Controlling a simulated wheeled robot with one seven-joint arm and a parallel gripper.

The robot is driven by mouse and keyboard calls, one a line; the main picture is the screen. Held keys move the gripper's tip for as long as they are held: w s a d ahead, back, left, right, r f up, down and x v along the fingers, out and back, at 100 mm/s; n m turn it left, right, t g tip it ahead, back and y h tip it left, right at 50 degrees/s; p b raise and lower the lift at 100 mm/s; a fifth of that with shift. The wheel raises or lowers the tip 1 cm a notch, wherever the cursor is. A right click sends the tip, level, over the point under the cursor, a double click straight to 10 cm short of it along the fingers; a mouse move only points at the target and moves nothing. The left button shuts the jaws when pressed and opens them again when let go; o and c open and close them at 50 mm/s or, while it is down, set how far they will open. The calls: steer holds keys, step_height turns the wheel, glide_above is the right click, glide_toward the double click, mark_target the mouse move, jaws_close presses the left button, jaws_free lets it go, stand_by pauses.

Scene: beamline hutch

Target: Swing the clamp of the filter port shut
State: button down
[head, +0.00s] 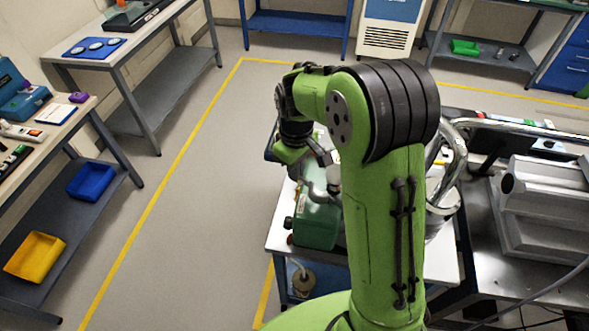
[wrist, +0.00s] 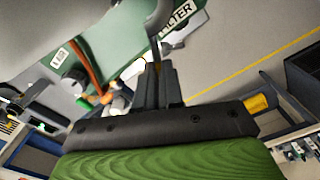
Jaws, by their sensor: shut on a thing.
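The filter port's green housing (head: 316,226) stands on a white-topped bench in the head view, partly hidden behind my arm. It also fills the top of the wrist view (wrist: 118,38), with a white label (wrist: 178,22) whose visible letters end in "LTER". A grey curved clamp (head: 318,193) is at the housing in the head view. In the wrist view the clamp's curved end (wrist: 158,18) reaches down to my fingertips. My gripper (wrist: 157,72) has its dark fingers close together on the clamp. The clamp's hinge and the port opening are not clear.
Shiny curved pipes (head: 452,165) stand just right of my arm, with a grey metal block (head: 545,205) farther right. A bench with blue and yellow bins (head: 35,256) is at the left. The floor between is clear.

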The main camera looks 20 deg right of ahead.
steer(key=d+m, duration=0.1)
steer(key=w+d+m, duration=0.1)
steer(key=d+m, duration=0.1)
steer(key=m, duration=0.1)
steer(key=shift+w+d, duration=0.15)
steer(key=shift+w, duration=0.2)
steer(key=d+m, duration=0.3)
steer(key=shift+w+d+m, duration=0.15)
steer(key=shift+w+m, duration=0.05)
steer(key=shift+m, duration=0.1)
steer(key=shift+s+d+m, duration=0.15)
steer(key=shift+d+m, duration=0.9)
steer(key=shift+m, duration=0.15)
steer(key=shift+s+d+m, duration=0.2)
steer(key=shift+d+m, duration=0.35)
steer(key=shift+m, duration=0.1)
steer(key=shift+s+d+m, duration=0.15)
steer(key=shift+d+m, duration=0.35)
steer(key=shift+m, duration=0.15)
